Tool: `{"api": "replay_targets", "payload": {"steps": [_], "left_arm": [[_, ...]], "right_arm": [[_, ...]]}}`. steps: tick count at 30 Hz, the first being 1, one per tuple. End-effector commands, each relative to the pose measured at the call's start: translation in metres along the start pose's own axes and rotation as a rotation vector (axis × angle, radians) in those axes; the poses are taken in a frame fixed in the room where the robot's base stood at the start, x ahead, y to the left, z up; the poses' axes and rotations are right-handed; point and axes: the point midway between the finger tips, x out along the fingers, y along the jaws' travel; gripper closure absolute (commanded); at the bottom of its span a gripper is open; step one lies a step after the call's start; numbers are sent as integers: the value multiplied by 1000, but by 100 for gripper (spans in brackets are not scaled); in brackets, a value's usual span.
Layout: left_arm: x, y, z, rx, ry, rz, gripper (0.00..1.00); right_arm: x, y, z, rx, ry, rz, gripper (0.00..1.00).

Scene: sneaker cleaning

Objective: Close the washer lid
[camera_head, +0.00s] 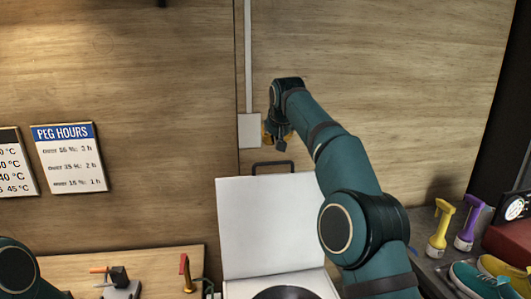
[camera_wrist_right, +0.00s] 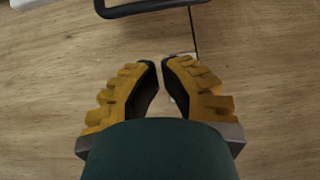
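The washer's white lid (camera_head: 268,225) stands raised, nearly upright, in the middle of the head view. A dark bar handle (camera_head: 273,165) sits on its top edge. Below it the white washer body (camera_head: 318,284) shows a dark round opening. My right gripper (camera_head: 275,138) is above the handle, in front of the wooden wall, and looks clear of it. In the right wrist view its yellow-and-black fingers (camera_wrist_right: 160,66) have a narrow gap and hold nothing. The handle (camera_wrist_right: 150,8) crosses the top edge there, beyond the fingertips. Of my left arm only a link shows; its gripper is out of view.
A wooden bench (camera_head: 150,262) with small tools is left of the washer. At right, a dark counter holds a yellow spray bottle (camera_head: 440,228), a purple one (camera_head: 468,222) and a teal sneaker (camera_head: 475,280). A wall box (camera_head: 250,130) is behind the right gripper.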

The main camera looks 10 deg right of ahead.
Motion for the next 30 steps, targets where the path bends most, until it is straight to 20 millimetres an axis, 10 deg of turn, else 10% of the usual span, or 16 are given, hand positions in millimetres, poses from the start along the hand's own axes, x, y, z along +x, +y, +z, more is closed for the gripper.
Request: {"api": "replay_targets", "payload": {"steps": [30], "left_arm": [[-38, 14, -5, 4, -4, 5, 53]], "right_arm": [[90, 2, -2, 4, 5, 7, 100]]}}
